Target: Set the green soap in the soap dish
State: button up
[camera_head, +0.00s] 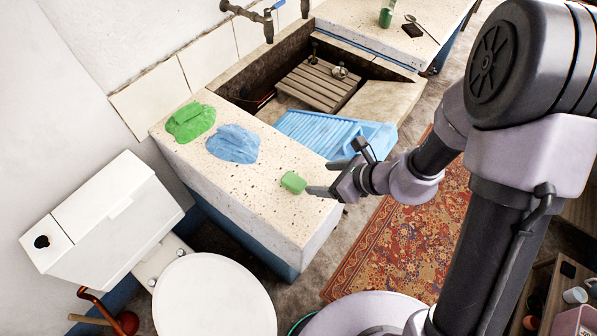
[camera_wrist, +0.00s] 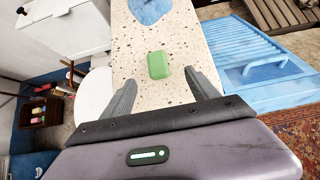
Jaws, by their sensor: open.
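The green soap (camera_head: 293,182) lies on the speckled stone counter near its front right edge. It also shows in the wrist view (camera_wrist: 158,65), lying between the lines of my two fingers and just beyond their tips. My gripper (camera_head: 319,177) is open and empty at the counter's right edge, apart from the soap and pointing at it. A small dark square piece (camera_head: 412,30) on the far counter may be the soap dish; I cannot tell for sure. It does not show in the wrist view.
A green cloth (camera_head: 190,122) and a blue cloth (camera_head: 233,143) lie on the near counter (camera_head: 262,217). A blue washboard (camera_head: 330,131) is beside it, at the trough. A green container (camera_head: 386,17) stands on the far counter. A white toilet (camera_head: 213,295) is at lower left.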

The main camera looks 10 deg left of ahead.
aim_at(294, 180)
jog(key=b+x, duration=0.2)
jog(key=x, duration=0.6)
jog(key=b+x, duration=0.1)
jog(key=x, duration=0.1)
jog(key=s+b+x, duration=0.1)
jog(key=x, duration=0.2)
jog(key=shift+a+f+b, duration=0.1)
jog(key=shift+f+b, duration=0.05)
jog(key=shift+b, duration=0.15)
jog(key=shift+w+a, duration=0.1)
jog(key=shift+a, duration=0.05)
grip_shut()
